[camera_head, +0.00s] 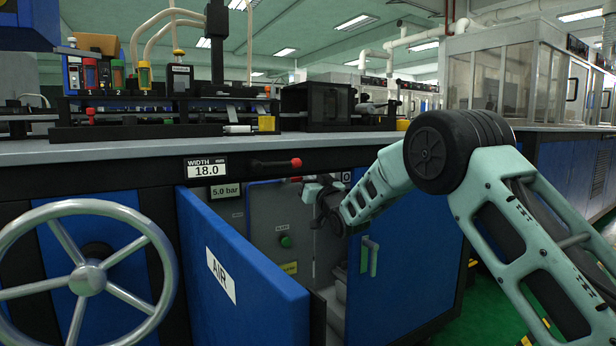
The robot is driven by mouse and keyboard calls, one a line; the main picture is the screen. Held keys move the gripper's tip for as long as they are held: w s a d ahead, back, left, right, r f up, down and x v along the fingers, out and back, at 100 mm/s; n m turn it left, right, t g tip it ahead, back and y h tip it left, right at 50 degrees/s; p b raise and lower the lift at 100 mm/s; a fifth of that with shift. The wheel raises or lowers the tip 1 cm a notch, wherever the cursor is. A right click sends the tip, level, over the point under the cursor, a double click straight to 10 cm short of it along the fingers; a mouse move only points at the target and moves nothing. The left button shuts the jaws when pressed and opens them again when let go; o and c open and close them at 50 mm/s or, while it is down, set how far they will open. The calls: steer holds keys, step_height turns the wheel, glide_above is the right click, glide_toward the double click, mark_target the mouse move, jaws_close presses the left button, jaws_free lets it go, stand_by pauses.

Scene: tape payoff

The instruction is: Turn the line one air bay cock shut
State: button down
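The blue door marked AIR (243,270) stands open in front of the air bay. Inside the bay (262,212) is a grey panel with a green round knob or button (286,242) and a small label above it. My gripper (318,196) is at the upper right of the bay opening, reached in from the right. Its fingers are dark and small, and I cannot tell whether they are open or shut. A bit of red (296,180) shows just left of the gripper. I cannot make out the cock clearly; my gripper and wrist cover that part of the bay.
A red-tipped lever (295,163) runs along the counter's front edge, just above the bay. A large handwheel (88,278) stands at the left. A closed blue door with a handle (398,260) is right of the bay. Green floor (500,320) shows at the right.

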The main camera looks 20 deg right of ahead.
steer(key=shift+f+m+h, duration=0.25)
steer(key=shift+m+h, duration=0.05)
steer(key=shift+m, duration=0.3)
steer(key=shift+s+a+f+m+g+h+p, duration=0.15)
steer(key=shift+a+f+m+g+h+p, duration=0.65)
steer(key=shift+m, duration=2.5)
steer(key=shift+s+a+f+m+g+h+p, duration=0.4)
steer(key=shift+f+m+h, duration=0.8)
steer(key=shift+m, duration=2.1)
steer(key=shift+w+a+f+m+g+h+p, duration=0.1)
steer(key=shift+a+f+m+g+h+p, duration=0.55)
steer(key=shift+m, duration=2.65)
steer(key=shift+a+f+h, duration=0.1)
steer(key=shift+f+h, duration=0.15)
steer(key=shift+f, duration=0.1)
steer(key=shift+s, duration=0.1)
